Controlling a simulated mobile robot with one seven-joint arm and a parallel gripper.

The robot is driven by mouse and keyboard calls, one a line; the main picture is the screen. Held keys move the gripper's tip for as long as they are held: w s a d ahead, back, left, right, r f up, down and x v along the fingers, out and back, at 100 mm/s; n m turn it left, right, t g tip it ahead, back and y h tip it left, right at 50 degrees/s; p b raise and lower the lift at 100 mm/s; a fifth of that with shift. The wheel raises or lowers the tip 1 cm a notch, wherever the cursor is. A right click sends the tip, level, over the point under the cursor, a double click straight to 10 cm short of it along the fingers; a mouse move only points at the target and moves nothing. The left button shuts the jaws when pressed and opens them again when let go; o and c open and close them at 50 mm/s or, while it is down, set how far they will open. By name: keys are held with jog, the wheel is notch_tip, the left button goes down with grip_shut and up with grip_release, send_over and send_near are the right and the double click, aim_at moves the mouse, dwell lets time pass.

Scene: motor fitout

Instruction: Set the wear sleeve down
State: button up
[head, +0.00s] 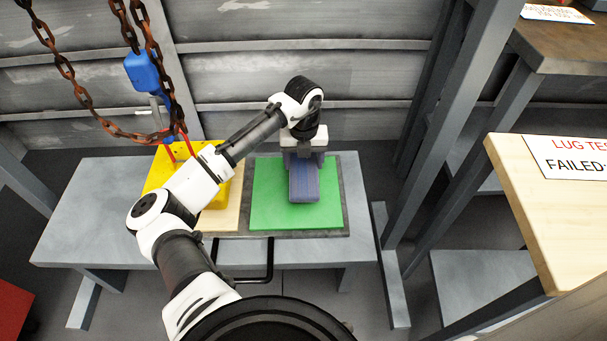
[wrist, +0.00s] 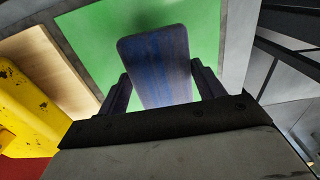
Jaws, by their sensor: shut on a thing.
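The wear sleeve is a long dark-blue piece with a rounded end (head: 304,183). It shows in the wrist view (wrist: 158,65) between the two dark fingers, over a green mat. My gripper (head: 303,158) points down above the green mat (head: 265,210) and is shut on the sleeve. The mat also shows in the wrist view (wrist: 92,40). The sleeve overlaps the mat in both views; I cannot tell whether it touches it. My gripper body hides the sleeve's near end in the wrist view.
The green mat lies on a dark tray with a black handle (head: 270,262), on a grey bench (head: 85,215). A yellow block (head: 165,165) stands left of the mat on a pale wooden board (head: 233,205). Rusty chains (head: 75,85) and a blue hoist block (head: 143,72) hang at left.

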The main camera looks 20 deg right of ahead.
aim_at(304, 173)
jog(key=shift+f+b, duration=0.35)
jog(key=shift+f, duration=2.2)
jog(key=shift+f, duration=0.2)
jog(key=o, duration=1)
jog(key=shift+r, duration=0.15)
notch_tip(304, 173, up, 12)
jog(key=shift+r+p, duration=0.1)
jog(key=shift+p, duration=0.95)
